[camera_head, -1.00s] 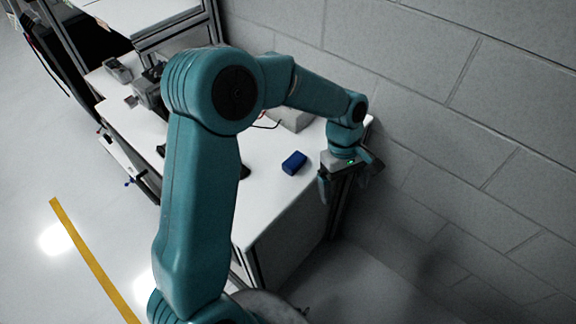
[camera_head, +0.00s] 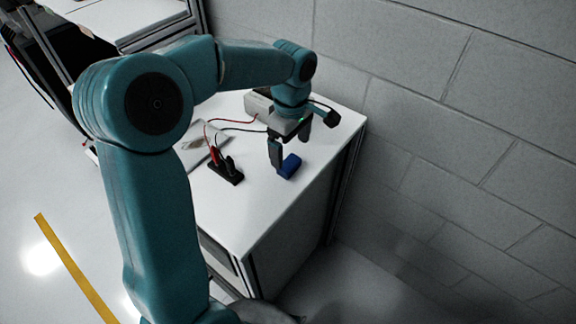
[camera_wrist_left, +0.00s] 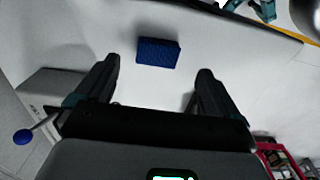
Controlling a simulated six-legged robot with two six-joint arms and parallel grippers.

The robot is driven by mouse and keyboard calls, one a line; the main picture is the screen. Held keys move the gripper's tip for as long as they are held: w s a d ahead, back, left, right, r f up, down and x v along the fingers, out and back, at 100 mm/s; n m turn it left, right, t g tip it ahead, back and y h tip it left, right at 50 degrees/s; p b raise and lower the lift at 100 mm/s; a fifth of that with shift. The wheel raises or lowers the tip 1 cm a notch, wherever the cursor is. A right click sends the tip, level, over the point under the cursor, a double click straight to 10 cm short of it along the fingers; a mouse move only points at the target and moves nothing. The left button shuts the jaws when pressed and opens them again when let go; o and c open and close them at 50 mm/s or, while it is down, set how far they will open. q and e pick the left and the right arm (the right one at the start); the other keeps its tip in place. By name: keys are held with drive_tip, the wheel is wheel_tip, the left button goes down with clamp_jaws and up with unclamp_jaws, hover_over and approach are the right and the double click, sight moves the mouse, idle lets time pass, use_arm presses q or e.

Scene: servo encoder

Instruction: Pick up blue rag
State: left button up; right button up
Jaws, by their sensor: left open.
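The blue rag (camera_head: 289,166) is a small dark blue block-like bundle on the white tabletop, near its right part. It also shows in the left wrist view (camera_wrist_left: 158,52), beyond and between the fingertips. My left gripper (camera_head: 290,145) is above the table, close to the rag on its far side. In the left wrist view its two dark fingers (camera_wrist_left: 158,80) stand apart with nothing between them. In the head view one finger appears right beside the rag; I cannot tell if they touch. My right gripper is not in view.
A black holder with a red plug (camera_head: 226,168) and cables stands left of the rag on the white table (camera_head: 240,215). A grey box (camera_head: 258,103) is behind my gripper. A block wall (camera_head: 440,130) runs along the right. Tabletop in front of the rag is clear.

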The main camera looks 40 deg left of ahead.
sight(289, 163)
use_arm(q)
drive_tip(key=shift+w+f, duration=0.15)
drive_tip(key=shift+f, duration=0.25)
drive_tip(key=f, duration=0.4)
drive_tip(key=shift+a+f+p, duration=0.25)
drive_tip(key=shift+a+p, duration=0.05)
drive_tip(key=shift+f, duration=0.3)
drive_tip(key=shift+r, duration=0.1)
drive_tip(key=c, duration=0.9)
drive_tip(key=shift+c, duration=1.1)
